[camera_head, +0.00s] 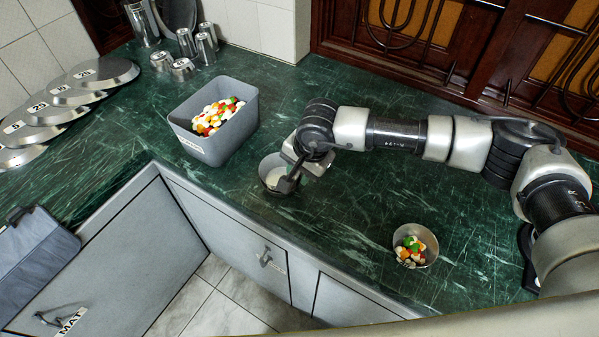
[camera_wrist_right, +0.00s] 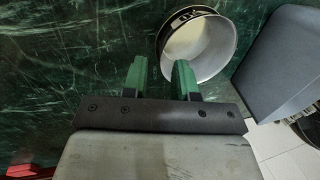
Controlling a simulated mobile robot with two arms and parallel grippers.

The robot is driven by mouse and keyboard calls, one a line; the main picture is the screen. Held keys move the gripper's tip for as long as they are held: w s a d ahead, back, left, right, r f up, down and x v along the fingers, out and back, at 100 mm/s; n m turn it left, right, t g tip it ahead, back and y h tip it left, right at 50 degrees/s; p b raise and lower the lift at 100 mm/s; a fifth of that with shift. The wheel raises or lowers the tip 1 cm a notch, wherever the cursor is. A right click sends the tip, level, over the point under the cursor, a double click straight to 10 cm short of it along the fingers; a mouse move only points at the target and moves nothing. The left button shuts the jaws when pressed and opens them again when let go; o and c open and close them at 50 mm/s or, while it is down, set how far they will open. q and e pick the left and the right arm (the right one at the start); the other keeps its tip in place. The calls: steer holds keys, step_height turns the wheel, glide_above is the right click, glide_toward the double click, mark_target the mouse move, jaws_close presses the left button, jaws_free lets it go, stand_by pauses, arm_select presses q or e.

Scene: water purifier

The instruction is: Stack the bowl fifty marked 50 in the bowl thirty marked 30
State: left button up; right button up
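A small metal bowl (camera_head: 272,166) stands on the green counter near its front edge, partly hidden by my right gripper (camera_head: 288,183). In the right wrist view this bowl (camera_wrist_right: 205,52) shows a pale, seemingly empty inside and a dark label I cannot read surely. A second metal bowl (camera_head: 428,252), holding colourful pieces, stands farther right; its number is not readable. My right gripper also shows in the wrist view (camera_wrist_right: 160,65), with its green fingers apart. The first bowl's near rim lies by the right fingertip; I cannot tell if they touch. My left gripper is not in view.
A grey bin (camera_head: 215,153) of colourful pieces stands left of the gripper. Metal cups (camera_head: 186,42) and several numbered lids (camera_head: 60,92) are at the back left. The green counter (camera_head: 350,210) between the bowls is clear. Cabinets drop away in front.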

steer(key=b+v, duration=0.1)
steer(key=v, duration=0.9)
steer(key=shift+b, duration=0.3)
